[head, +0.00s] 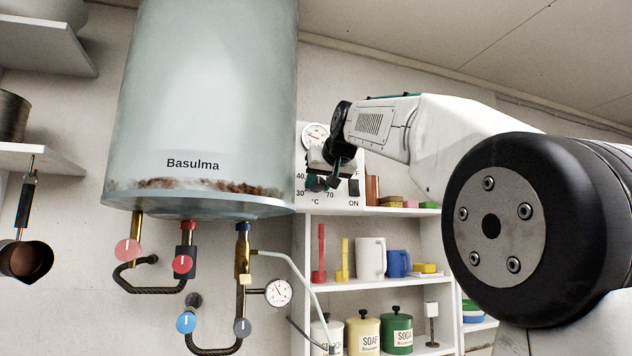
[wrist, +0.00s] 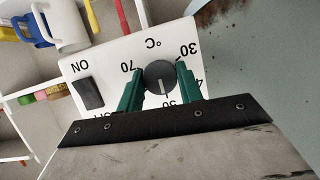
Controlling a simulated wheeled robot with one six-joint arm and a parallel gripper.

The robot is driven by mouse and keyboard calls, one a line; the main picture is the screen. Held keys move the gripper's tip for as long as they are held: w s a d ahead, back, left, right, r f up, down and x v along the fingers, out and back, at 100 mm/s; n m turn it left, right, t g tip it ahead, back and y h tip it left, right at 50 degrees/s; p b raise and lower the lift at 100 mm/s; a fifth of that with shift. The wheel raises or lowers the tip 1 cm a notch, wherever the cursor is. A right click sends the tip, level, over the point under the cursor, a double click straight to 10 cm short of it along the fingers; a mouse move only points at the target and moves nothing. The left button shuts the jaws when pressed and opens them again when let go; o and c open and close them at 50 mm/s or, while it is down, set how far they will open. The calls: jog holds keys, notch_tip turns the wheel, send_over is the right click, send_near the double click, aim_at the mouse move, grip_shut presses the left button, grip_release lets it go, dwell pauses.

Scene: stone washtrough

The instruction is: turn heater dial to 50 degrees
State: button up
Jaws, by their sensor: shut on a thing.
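The heater dial (wrist: 160,78) is a round black knob with a light pointer line, on a white control panel (wrist: 110,70). In the wrist view the pointer line faces down, towards a partly hidden number that looks like 50. The 70 stands at the dial's upper left and a 30 at its upper right. My gripper (wrist: 159,84) has its green fingers closed on the dial's two sides.
The grey "Basulma" heater tank (head: 205,90) hangs left of the panel. A black rocker switch (wrist: 90,93) marked ON sits beside the dial. A round gauge (head: 314,135) is above. Shelves (head: 375,284) with mugs and canisters stand below. Pipes and valves hang under the tank.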

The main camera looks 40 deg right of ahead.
jog(key=o, duration=1)
jog(key=shift+a, duration=0.1)
jog(key=shift+s, duration=0.1)
jog(key=v, duration=0.7)
jog(key=shift+s+r, duration=0.2)
jog(key=shift+s, duration=0.15)
jog(key=shift+a, duration=0.1)
